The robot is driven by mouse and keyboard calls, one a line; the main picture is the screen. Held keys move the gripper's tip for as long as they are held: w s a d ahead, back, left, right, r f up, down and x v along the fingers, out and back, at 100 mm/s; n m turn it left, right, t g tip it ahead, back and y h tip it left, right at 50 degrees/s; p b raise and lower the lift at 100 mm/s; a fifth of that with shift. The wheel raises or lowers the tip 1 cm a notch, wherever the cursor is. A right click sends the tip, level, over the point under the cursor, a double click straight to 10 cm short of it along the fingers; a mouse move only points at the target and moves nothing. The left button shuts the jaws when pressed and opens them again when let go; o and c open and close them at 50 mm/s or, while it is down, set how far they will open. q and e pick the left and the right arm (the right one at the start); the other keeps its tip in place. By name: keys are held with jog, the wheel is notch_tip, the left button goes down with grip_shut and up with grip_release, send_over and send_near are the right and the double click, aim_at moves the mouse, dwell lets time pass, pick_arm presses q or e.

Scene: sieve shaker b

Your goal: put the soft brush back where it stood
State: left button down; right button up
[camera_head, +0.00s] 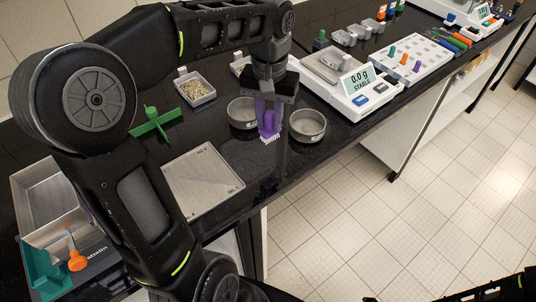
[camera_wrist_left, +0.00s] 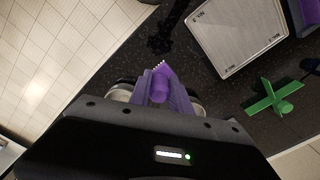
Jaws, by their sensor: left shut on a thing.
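The soft brush (camera_head: 268,122) is purple with white bristles at its lower end. My left gripper (camera_head: 267,108) is shut on it, bristles down, between two round metal sieves near the counter's front edge. In the left wrist view the brush (camera_wrist_left: 160,84) sits between the purple fingers of the left gripper (camera_wrist_left: 163,92). I cannot tell whether the bristles touch the counter. My right gripper is not in view; only a dark part of my right arm shows at the lower right.
One sieve (camera_head: 241,113) stands left of the brush, another (camera_head: 308,126) right. A flat metal plate (camera_head: 203,180), a green cross-shaped piece (camera_head: 153,124) and a tray of grains (camera_head: 195,90) lie left. A balance (camera_head: 352,92) reading 0.0 g stands right.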

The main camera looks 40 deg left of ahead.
aim_at(269, 113)
pick_arm(q)
notch_tip(269, 113, down, 5)
jog(key=shift+f, duration=0.2)
jog(key=shift+f+p, duration=0.1)
jog(key=shift+p, duration=0.2)
jog(key=shift+f, duration=1.75)
jog(key=shift+f, duration=0.2)
jog(key=c, duration=1.2)
grip_release()
jog(key=shift+r, duration=0.15)
notch_tip(269, 113, up, 12)
jog(key=shift+r, duration=0.1)
